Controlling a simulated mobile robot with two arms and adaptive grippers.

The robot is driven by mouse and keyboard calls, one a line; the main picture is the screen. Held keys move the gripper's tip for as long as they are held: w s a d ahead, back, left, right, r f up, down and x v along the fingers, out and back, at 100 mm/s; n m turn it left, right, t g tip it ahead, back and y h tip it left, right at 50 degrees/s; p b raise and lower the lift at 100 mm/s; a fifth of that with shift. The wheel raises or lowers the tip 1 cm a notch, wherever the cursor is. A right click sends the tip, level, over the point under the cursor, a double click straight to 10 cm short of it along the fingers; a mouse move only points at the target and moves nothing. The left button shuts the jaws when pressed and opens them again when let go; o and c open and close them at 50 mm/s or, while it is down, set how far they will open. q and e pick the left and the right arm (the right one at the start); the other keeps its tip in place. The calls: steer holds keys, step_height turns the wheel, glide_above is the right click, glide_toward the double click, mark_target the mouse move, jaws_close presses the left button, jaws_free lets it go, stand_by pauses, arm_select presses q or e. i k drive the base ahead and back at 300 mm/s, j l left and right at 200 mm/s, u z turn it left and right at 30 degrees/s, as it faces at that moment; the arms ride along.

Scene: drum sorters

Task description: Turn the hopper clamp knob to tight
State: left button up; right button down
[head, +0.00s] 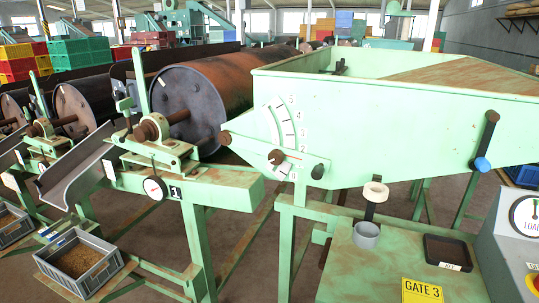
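The green hopper (375,125) fills the right half of the head view. Its side plate carries a curved number scale (282,128). A round, rusty brown knob (277,157) sits at the lower part of this plate, on a green bar running across it. A dark knob (318,171) is at the bar's right end, and a smaller brown knob (224,137) is at its left end. No label shows which is the clamp knob or how tight it is. Neither gripper is in view.
A black lever with a blue end (482,164) is on the hopper's right side. Below it, a green table holds a grey cup (366,235), black tray (447,252) and yellow GATE 3 sign (421,291). A grey panel (515,235) stands right; drums (215,95) stand behind.

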mark_target(276, 157)
steer(key=i+j, duration=0.15)
steer(key=j, duration=0.15)
steer(key=i+j+z, duration=0.1)
steer(key=j, duration=0.25)
steer(key=i+j, duration=0.15)
steer(key=j, duration=0.2)
steer(key=i+j, duration=0.1)
steer(key=j, duration=0.2)
steer(key=i+z, duration=0.05)
